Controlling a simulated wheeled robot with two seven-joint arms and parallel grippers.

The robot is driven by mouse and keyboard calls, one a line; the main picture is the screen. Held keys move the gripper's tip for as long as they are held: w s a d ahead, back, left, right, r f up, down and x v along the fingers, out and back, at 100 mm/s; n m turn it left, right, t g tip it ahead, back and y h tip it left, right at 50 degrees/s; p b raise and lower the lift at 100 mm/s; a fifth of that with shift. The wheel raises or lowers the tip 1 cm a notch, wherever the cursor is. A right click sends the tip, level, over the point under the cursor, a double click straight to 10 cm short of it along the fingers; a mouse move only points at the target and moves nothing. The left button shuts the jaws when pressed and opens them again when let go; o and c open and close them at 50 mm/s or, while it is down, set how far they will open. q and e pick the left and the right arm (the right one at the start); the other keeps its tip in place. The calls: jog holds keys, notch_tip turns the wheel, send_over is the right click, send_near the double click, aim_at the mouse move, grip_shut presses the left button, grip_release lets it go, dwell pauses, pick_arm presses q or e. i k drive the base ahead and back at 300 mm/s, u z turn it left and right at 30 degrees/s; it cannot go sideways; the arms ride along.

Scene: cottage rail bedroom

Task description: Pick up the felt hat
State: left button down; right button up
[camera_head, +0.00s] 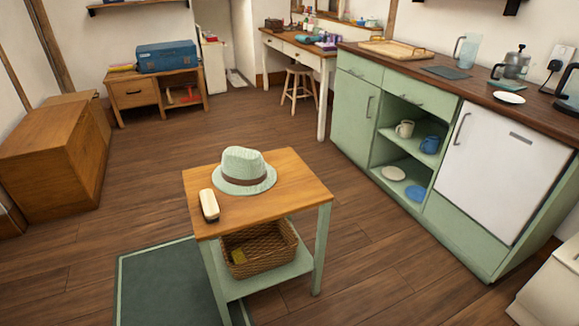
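The felt hat (243,168) is pale green with a brown band. It sits upright, brim down, on the wooden top of a small side table (293,185) with pale green legs. A cream and brown object, perhaps a brush (209,205), lies on the same tabletop, just to the left and in front of the hat. Neither of my grippers shows in the head view.
A wicker basket (258,248) stands on the table's lower shelf. A green mat (170,282) lies at the table's left. Green kitchen cabinets (354,104) line the right and a wooden chest (50,160) stands at left. Open floor (190,135) surrounds the table.

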aim_at(241, 171)
jog(key=z, duration=0.85)
jog(key=i, duration=1.25)
jog(key=u, duration=2.7)
